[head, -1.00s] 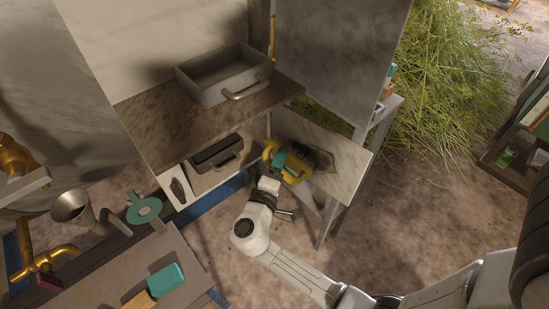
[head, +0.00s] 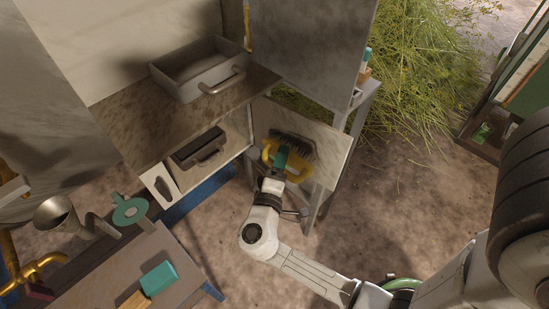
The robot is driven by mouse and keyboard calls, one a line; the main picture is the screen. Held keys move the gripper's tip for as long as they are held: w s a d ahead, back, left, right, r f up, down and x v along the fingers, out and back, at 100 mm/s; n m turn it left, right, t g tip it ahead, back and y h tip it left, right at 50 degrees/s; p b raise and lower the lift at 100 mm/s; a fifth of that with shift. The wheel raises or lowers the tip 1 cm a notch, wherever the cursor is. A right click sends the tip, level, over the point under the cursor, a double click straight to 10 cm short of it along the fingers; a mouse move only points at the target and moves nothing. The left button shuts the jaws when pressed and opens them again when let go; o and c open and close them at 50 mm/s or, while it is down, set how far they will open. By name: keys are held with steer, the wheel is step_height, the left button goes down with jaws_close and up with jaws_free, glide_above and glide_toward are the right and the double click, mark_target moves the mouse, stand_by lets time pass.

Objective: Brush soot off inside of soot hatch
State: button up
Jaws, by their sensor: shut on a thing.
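The soot hatch (head: 331,143) hangs open at the right of the lower compartment, its pale inner face toward me. My gripper (head: 278,165) is in front of this face, shut on a brush (head: 293,148) with a teal grip and dark bristles. The bristles are at the hatch's inner face; I cannot tell for certain whether they touch it. Yellow parts show on both sides of the teal grip. The brush and gripper hide the middle of the hatch, so the soot there is hard to see.
A grey tray (head: 178,85) with a handle stands on the ledge above. A dark drawer (head: 200,148) sits in the lower compartment. A metal leg (head: 321,199) stands by the hatch. A bench (head: 180,283) with a teal block (head: 159,278) is at lower left. Cut herbs lie behind.

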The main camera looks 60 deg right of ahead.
mark_target(309, 170)
steer(key=shift+s+a, duration=0.2)
steer(key=shift+s, duration=1.15)
steer(key=shift+s+a, duration=0.15)
steer(key=shift+s, duration=1.15)
steer(key=shift+s+a, duration=0.2)
steer(key=shift+s, duration=1.15)
steer(key=shift+r+p, duration=1.1)
steer(key=shift+r, duration=0.05)
steer(key=w+b, duration=0.2)
steer(key=w, duration=0.5)
steer(key=shift+d, duration=0.4)
